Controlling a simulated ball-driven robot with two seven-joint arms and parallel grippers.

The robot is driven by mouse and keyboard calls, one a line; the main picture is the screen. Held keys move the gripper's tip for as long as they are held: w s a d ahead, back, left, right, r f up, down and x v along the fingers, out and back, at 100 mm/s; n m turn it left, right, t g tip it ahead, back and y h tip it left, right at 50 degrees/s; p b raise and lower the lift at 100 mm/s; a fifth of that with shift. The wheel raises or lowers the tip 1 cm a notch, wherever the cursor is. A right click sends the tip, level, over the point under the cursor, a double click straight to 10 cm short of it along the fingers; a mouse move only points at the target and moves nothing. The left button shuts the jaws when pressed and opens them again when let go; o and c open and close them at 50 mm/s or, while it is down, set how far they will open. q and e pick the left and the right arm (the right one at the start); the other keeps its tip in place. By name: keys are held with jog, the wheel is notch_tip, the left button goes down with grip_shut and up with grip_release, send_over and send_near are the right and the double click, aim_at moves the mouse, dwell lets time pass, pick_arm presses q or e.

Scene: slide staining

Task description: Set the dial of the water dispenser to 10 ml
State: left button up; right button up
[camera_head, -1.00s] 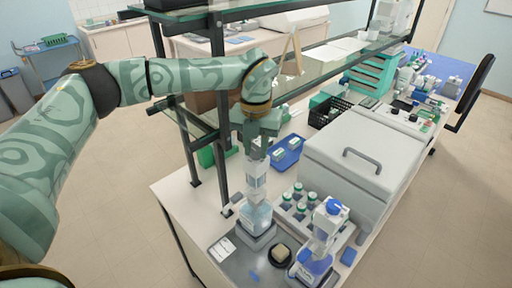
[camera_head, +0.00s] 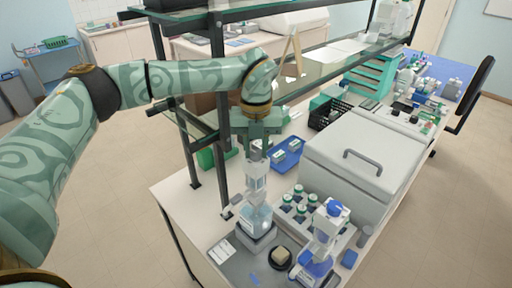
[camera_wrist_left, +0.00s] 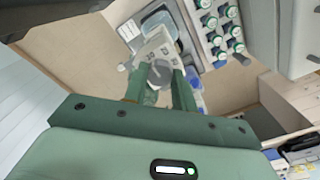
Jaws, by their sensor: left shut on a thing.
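The water dispenser is a clear bottle (camera_head: 257,217) with a pale upright head (camera_head: 257,180), standing on a grey base near the bench's front left corner. My left gripper (camera_head: 258,155) points down over the top of this head. In the left wrist view its two green fingers (camera_wrist_left: 161,82) are shut on a grey round part, which I take for the dial (camera_wrist_left: 161,73). The white dispenser body (camera_wrist_left: 152,45) lies just beyond the fingers. The dial's marks and its setting are too small to read. My right gripper is in neither view.
A second dispenser with a blue cap (camera_head: 335,208) stands to the right. A rack of green-capped bottles (camera_head: 298,202), a blue tray (camera_head: 288,157) and a large grey lidded box (camera_head: 358,160) are close by. A shelf post (camera_head: 218,110) rises left of the gripper.

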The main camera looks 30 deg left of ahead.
aim_at(256, 153)
pick_arm(q)
jog(key=o, duration=1)
notch_tip(256, 153, up, 16)
jog(key=b, duration=0.1)
jog(key=shift+r, duration=0.2)
